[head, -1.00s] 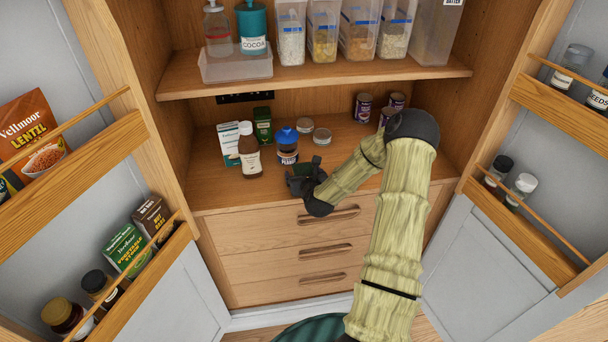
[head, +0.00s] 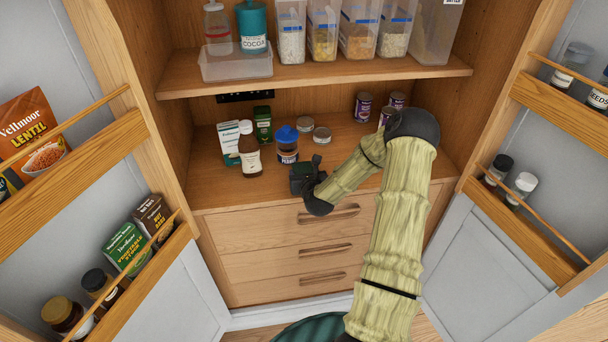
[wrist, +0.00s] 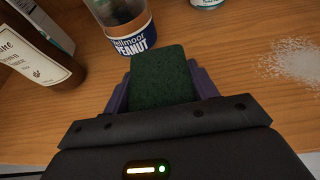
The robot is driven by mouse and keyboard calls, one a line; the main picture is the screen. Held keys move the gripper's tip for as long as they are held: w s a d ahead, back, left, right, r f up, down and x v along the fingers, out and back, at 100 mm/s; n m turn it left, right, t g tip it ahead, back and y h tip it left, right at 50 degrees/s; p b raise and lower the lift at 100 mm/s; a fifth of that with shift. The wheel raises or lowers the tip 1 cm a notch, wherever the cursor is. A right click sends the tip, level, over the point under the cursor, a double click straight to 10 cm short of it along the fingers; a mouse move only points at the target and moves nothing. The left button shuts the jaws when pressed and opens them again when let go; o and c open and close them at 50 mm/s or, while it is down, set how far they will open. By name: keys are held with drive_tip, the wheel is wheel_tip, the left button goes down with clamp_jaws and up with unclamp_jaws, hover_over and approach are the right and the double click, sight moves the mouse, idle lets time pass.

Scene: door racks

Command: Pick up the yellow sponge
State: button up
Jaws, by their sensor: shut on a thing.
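The sponge (wrist: 162,72) is between the two fingers of my gripper in the wrist view. Only a dark green, rough face of it shows; I see no yellow side from here. My gripper (head: 303,176) is shut on it, with a purple-grey finger on each side. In the head view the gripper is at the front edge of the cupboard's lower shelf, in front of a blue-lidded peanut jar (head: 287,147). The sponge is too dark and small there to make out clearly. I cannot tell whether it touches the shelf.
A brown bottle (head: 249,150) and two cartons stand left of the jar. White grains (wrist: 292,60) lie on the wood right of the sponge. Open doors flank the cupboard.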

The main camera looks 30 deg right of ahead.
sight(304, 171)
wheel_tip(304, 171, up, 18)
drive_tip(key=b, duration=0.1)
idle(0.5)
